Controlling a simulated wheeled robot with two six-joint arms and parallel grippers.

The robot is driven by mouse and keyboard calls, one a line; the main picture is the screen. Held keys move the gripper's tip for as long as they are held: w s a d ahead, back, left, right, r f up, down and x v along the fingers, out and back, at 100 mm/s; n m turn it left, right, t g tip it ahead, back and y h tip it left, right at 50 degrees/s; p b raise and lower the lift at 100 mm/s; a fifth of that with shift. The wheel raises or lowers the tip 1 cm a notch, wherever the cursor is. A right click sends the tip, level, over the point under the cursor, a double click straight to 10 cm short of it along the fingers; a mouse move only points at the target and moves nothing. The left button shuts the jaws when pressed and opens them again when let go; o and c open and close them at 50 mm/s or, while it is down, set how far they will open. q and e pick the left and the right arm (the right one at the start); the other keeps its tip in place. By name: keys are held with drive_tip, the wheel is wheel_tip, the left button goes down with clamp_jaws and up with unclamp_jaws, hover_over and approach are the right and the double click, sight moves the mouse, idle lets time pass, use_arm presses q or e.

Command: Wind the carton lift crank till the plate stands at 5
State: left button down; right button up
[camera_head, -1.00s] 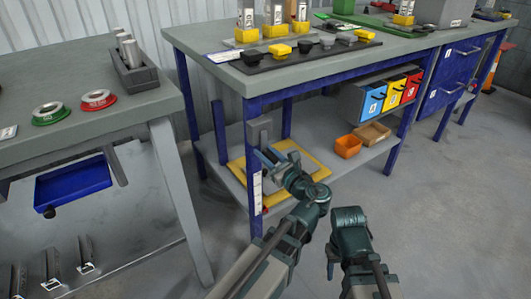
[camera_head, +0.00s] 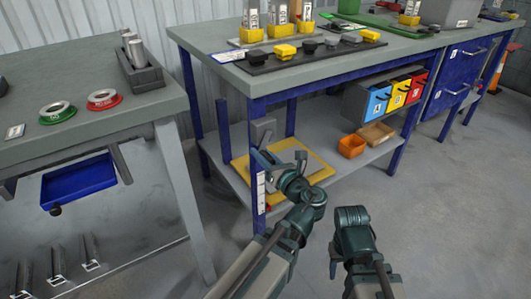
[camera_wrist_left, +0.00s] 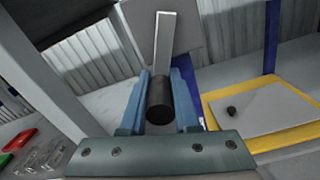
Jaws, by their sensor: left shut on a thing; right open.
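My left gripper (camera_head: 268,158) is at the near leg of the blue-framed table, shut on the crank's dark round handle. The handle (camera_wrist_left: 160,101) sits between the blue fingers in the left wrist view, with a pale crank bar (camera_wrist_left: 165,42) beyond it. A grey block (camera_head: 262,131) stands just behind the gripper. The lift's grey plate within a yellow frame (camera_head: 240,166) is on the lower shelf, partly hidden by my arm. A white scale strip (camera_head: 261,192) runs down the leg; its numbers are too small to read. My right gripper (camera_head: 335,264) is open, low over the floor, partly hidden by its arm.
Orange (camera_head: 351,146) and brown (camera_head: 376,134) bins sit on the lower shelf, right of the frame. Blue, yellow and red bins (camera_head: 398,92) hang above them. A grey bench (camera_head: 90,110) with a blue tray (camera_head: 78,182) stands left.

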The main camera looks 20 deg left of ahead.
use_arm(q)
drive_tip(key=shift+s+a+r+m, duration=0.3)
drive_tip(key=shift+s+m, duration=0.1)
drive_tip(key=shift+m, duration=0.5)
drive_tip(key=c, duration=0.7)
unclamp_jaws()
drive_tip(key=shift+o, duration=0.2)
